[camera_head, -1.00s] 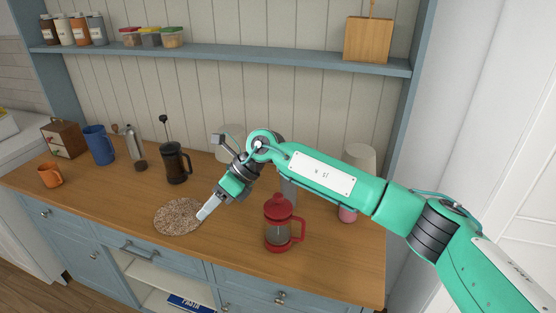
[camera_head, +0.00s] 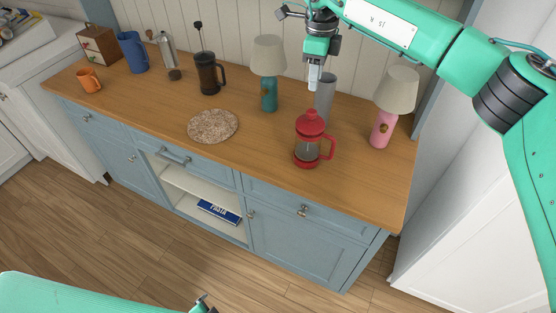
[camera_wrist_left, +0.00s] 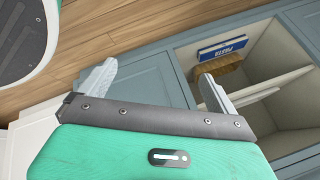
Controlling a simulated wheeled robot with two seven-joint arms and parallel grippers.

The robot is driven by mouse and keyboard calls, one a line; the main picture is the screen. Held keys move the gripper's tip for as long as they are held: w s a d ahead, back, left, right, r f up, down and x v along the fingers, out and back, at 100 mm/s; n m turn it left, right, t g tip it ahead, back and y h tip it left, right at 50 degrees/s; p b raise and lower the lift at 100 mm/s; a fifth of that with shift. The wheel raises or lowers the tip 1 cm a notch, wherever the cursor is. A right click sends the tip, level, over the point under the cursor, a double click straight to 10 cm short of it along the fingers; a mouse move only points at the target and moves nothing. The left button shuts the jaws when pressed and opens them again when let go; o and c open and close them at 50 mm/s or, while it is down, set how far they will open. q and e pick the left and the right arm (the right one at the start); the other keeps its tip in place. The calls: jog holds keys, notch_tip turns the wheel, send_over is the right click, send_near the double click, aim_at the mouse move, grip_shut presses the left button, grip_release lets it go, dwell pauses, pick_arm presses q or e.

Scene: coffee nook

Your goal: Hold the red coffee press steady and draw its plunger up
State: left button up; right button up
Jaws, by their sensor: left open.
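The red coffee press (camera_head: 308,152) stands upright on the wooden counter, its handle to the right. Its red lid and knob (camera_head: 310,122) are on top, with the plunger down. My right gripper (camera_head: 314,86) points down just above the knob in the picture, apart from it. Its fingers are seen edge-on, so I cannot tell whether they are open. My left gripper (camera_wrist_left: 158,88) is open and empty in the left wrist view, low in front of the cabinet. Only a bit of it shows at the bottom edge of the head view.
Behind the press stand a grey cylinder (camera_head: 325,98), a teal lamp (camera_head: 269,95) and a pink lamp (camera_head: 383,130). A round speckled mat (camera_head: 213,126) and a dark press (camera_head: 208,75) are to the left. The counter's front edge (camera_head: 262,168) is close to the red press.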

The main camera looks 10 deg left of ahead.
aim_at(308, 137)
pick_arm(q)
jog(key=w+r+m+t+h, duration=0.2)
jog(key=w+r+m+t, duration=0.5)
jog(key=w+r, duration=1.15)
jog(key=w+d+r+m+t+h, duration=0.15)
jog(key=w+r+m, duration=0.35)
jog(key=r, duration=0.6)
jog(key=w+d+r+m+t+h, duration=0.1)
jog(key=w+d+r+m+h, duration=0.15)
jog(key=r+m, duration=0.65)
jog(key=w+d+r+m+t+h, duration=0.1)
jog(key=w+r+m+h, duration=0.3)
jog(key=r, duration=0.8)
jog(key=s+d+r+m+g, duration=0.25)
jog(key=d+m, duration=0.65)
jog(key=d, duration=0.6)
jog(key=shift+t, duration=0.3)
jog(key=x, duration=1.4)
jog(key=shift+w+a, duration=0.25)
jog(key=shift+a, duration=0.1)
